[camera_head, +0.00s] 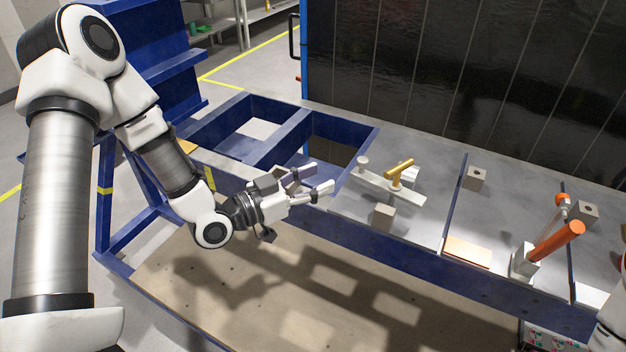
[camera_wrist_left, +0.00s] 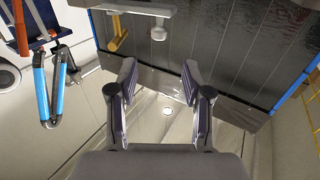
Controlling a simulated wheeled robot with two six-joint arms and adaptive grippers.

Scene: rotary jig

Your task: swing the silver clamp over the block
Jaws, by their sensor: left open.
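The silver clamp is a flat pale bar (camera_head: 412,194) on the table, with a round knob (camera_head: 362,163) at its left end and a yellow handle (camera_head: 399,171) on it. The bar, knob (camera_wrist_left: 158,33) and handle (camera_wrist_left: 118,32) also show at the top of the left wrist view. A small tan block (camera_head: 383,215) stands in front of the bar, which does not appear to lie over it. A second block (camera_head: 476,178) with a hole stands to the right. My left gripper (camera_head: 324,178) is open and empty, left of the knob and apart from it. My right gripper is out of view.
An orange-handled clamp (camera_head: 553,247) and another block (camera_head: 586,211) stand at the right. A blue frame with open bays (camera_head: 292,141) lies left of the table, and a dark panel (camera_head: 460,80) stands behind.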

